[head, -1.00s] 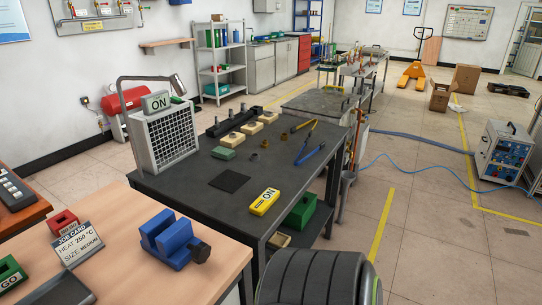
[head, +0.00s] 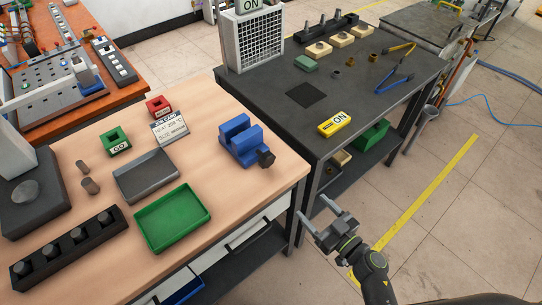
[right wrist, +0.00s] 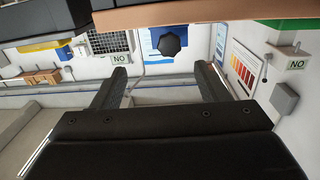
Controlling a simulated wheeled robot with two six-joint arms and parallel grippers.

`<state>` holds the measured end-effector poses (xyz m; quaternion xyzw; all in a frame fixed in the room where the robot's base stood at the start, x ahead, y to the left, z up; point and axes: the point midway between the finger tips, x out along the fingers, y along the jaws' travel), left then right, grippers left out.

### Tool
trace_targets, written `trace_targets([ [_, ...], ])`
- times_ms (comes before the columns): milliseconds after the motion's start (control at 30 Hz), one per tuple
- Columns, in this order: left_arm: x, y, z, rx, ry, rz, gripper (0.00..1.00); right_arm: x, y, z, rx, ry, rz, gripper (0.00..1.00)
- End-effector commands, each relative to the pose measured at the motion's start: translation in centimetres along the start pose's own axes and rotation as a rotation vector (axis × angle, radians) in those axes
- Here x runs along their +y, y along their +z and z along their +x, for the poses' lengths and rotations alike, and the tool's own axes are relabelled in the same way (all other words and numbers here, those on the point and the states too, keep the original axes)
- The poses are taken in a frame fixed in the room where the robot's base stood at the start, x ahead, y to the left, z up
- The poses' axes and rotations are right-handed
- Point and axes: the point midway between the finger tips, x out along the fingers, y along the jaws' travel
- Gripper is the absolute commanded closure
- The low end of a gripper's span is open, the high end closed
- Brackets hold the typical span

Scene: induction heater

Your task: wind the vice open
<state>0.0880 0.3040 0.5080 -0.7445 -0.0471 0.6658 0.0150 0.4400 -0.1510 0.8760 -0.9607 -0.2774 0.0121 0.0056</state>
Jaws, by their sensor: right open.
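The blue vice (head: 240,141) stands near the right end of the light wooden bench in the head view. Its dark knob (head: 266,158) points to the front right, and a gap shows between its jaws. In the right wrist view the dark knob (right wrist: 170,45) shows beyond the fingers, at the bench edge. My right gripper (head: 326,219) is in front of the bench's right end, below and to the right of the vice. My left gripper is not in view.
A dark table (head: 380,110) with a yellow ON device (head: 335,123) stands behind.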

Motion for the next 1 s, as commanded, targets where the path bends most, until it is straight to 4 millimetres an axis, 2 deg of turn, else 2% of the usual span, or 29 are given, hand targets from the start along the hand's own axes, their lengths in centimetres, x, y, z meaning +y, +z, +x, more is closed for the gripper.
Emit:
trace_targets([
  [33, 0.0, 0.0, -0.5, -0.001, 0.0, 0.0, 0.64, -0.5, -1.5, 0.3, 0.013, -0.028, -0.01, 0.32],
  [100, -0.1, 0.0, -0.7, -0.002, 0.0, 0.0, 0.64, -0.9, -2.4, 0.5, 0.019, -0.055, -0.016, 0.32],
  [233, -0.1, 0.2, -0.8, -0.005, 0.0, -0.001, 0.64, -1.2, -2.8, 1.4, 0.023, -0.069, -0.019, 0.32],
  [333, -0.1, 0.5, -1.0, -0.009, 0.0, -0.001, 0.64, -1.3, -2.9, 2.8, 0.024, -0.069, -0.017, 0.32],
  [800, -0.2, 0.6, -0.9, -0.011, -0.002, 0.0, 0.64, -2.0, -2.9, 13.0, 0.023, -0.068, -0.017, 0.32],
  [1000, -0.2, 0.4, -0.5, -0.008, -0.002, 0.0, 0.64, -2.2, -2.8, 16.2, 0.021, -0.067, -0.018, 0.32],
])
